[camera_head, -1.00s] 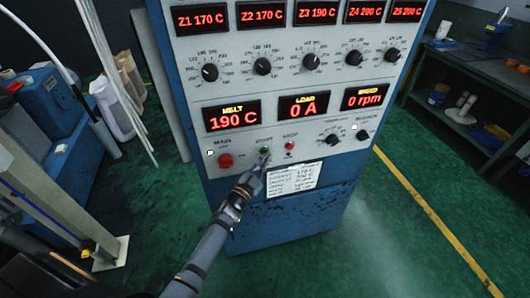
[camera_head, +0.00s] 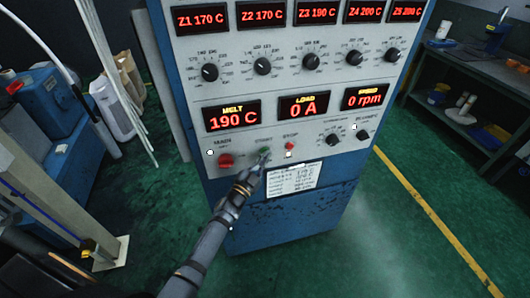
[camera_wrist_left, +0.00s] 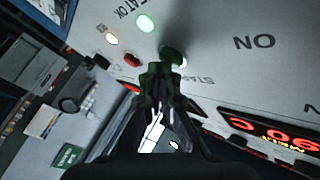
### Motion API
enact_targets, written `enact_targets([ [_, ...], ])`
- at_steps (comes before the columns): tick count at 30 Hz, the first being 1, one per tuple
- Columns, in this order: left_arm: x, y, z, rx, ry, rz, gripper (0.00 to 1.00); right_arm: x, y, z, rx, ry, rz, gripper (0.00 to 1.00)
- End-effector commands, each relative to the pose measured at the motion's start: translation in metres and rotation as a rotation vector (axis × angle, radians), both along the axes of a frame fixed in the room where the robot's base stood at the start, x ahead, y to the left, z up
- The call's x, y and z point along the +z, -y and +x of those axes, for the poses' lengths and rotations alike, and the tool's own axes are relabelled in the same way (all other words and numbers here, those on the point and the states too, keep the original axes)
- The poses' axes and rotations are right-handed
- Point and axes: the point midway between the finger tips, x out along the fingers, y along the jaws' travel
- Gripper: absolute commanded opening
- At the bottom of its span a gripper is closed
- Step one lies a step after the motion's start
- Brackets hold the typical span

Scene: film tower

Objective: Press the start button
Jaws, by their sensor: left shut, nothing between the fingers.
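The green start button (camera_head: 264,150) is on the lower front of the control cabinet, between the red main button (camera_head: 225,160) and the small red stop button (camera_head: 290,146). My left gripper (camera_head: 263,161) is shut and empty, with its tips at the start button's lower edge. In the left wrist view the closed fingertips (camera_wrist_left: 160,70) overlap the edge of the dark green start button (camera_wrist_left: 172,54), which is partly hidden. I cannot tell whether they touch or whether it is pressed in. The stop button (camera_wrist_left: 131,60) shows beside it. My right gripper is not in view.
The cabinet (camera_head: 290,215) has knobs and red displays; load reads 0 A and speed 0 rpm. A paper label (camera_head: 294,180) sits below the buttons. A workbench (camera_head: 480,75) stands at right, and blue equipment (camera_head: 45,110) at left. Green floor is clear beside the cabinet.

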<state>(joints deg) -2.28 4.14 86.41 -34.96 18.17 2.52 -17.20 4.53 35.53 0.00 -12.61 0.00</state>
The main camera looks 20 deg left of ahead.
Motion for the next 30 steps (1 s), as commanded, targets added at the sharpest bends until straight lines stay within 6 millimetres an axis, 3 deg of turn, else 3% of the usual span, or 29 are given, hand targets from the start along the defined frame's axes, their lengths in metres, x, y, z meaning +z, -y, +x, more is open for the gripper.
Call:
enact_targets([
  [30,0.0,0.009,-0.012,-0.001,0.001,0.0,0.0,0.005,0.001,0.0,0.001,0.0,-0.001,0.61],
])
